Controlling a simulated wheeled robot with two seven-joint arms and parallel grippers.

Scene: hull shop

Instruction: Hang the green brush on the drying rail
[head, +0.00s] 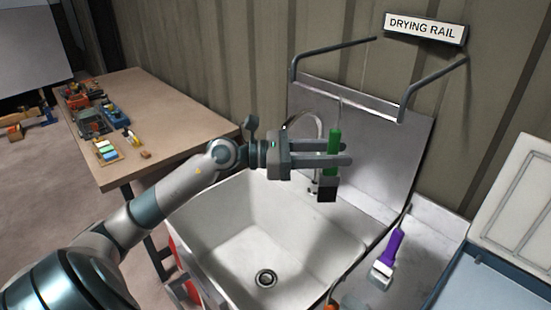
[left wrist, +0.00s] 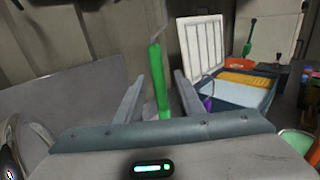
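The green brush (head: 334,140) is upright at the drying rail, with its dark head (head: 327,188) down and a thin wire running up from its green handle. The wire's top meets the rail's pale bar (head: 372,107) in the head view; I cannot tell whether it is hooked over it. My left gripper (head: 340,153) has its fingers on either side of the handle. In the left wrist view, the handle (left wrist: 160,80) stands between the fingertips with a gap showing on each side, so the gripper looks open. The right gripper is not in view.
A white sink (head: 235,235) lies below the gripper, with a tap behind it. A purple brush (head: 392,250) lies on the right counter, beside an open-lidded blue box (head: 485,278). A wooden table (head: 165,115) with small coloured items stands at the left.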

